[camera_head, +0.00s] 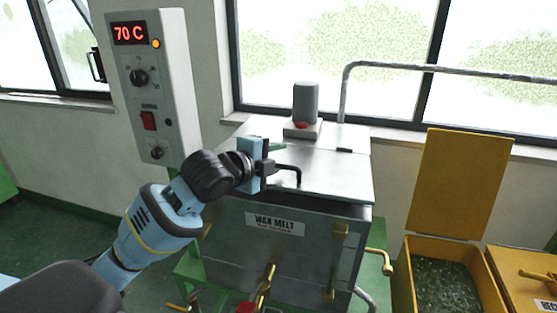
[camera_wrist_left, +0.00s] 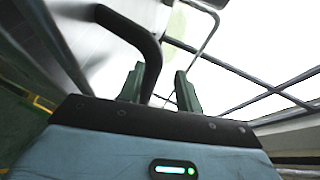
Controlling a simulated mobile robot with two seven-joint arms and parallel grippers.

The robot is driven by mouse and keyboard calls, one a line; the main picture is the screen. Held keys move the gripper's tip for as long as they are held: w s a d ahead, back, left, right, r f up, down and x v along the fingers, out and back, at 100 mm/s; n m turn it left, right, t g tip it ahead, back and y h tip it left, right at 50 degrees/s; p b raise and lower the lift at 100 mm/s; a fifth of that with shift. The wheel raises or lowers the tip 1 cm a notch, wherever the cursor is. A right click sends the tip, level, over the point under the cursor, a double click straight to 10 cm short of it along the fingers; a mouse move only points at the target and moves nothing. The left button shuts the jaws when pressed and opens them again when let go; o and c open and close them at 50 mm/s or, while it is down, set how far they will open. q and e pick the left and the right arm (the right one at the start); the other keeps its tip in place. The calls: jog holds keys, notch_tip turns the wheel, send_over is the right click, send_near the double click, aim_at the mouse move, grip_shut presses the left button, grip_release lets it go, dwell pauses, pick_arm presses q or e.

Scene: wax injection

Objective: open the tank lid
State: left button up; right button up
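The wax tank (camera_head: 305,255), a grey metal box labelled WAX MELT, stands in the middle of the head view. Its metal lid (camera_head: 335,175) lies over the top, with a dark gap showing under its front edge. A black bent handle (camera_head: 290,170) rises from the lid; it also shows in the left wrist view (camera_wrist_left: 135,32). My left gripper (camera_head: 274,158) is at the handle, above the lid's left part. In the left wrist view its fingers (camera_wrist_left: 160,90) stand apart, with the handle near the left finger. Contact is unclear. My right gripper is out of view.
A control box (camera_head: 155,85) reading 70 C stands left of the tank. A grey cylinder (camera_head: 306,102) stands at the tank's back, and a metal pipe (camera_head: 440,72) runs behind. A yellow bin (camera_head: 455,190) with raised lid stands at right.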

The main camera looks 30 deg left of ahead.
pick_arm(q)
jog(key=shift+f, duration=0.25)
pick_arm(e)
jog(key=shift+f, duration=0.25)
pick_arm(q)
jog(key=shift+s+r, duration=0.1)
jog(key=shift+s, duration=0.05)
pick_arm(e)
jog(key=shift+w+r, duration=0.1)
